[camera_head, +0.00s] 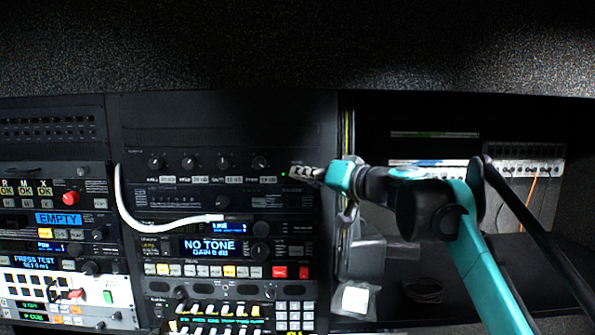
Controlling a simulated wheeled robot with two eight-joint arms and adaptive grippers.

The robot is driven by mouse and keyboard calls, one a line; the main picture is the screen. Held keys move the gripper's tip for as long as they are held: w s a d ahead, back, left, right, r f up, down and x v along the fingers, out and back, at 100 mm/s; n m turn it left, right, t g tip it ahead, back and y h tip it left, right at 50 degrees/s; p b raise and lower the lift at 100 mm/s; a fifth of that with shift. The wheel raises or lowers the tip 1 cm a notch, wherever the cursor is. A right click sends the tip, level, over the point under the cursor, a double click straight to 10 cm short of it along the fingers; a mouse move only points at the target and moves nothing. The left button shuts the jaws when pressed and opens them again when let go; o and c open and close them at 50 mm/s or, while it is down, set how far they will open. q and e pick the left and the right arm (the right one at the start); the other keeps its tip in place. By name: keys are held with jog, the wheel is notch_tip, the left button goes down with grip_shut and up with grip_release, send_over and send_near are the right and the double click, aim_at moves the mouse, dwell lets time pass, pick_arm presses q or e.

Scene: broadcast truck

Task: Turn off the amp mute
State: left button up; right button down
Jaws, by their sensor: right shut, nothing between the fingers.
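A black rack unit (215,171) with a row of several knobs sits high in the middle rack; it looks like the amp. Small pale labels show beside its knobs, and a small green light (284,174) glows near its right end. I cannot make out which control is the mute. My right gripper (297,171) is shut and empty, its fingertips pointing left at the right end of this unit, close to the green light. I cannot tell whether it touches the panel. The fingers hide part of the panel there. My left gripper is not in view.
Below is a unit with a blue "NO TONE" display (211,247) and coloured buttons. A white cable (122,205) loops across the rack front. More units with a red button (70,198) stand at left. A dark open bay with a patch panel (520,167) lies at right.

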jog(key=shift+s, duration=0.1)
jog(key=shift+s, duration=0.7)
jog(key=shift+f, duration=0.1)
jog(key=s, duration=0.1)
jog(key=s+b, duration=0.1)
jog(key=s, duration=0.3)
jog(key=shift+f+b, duration=0.25)
jog(key=shift+b, duration=0.1)
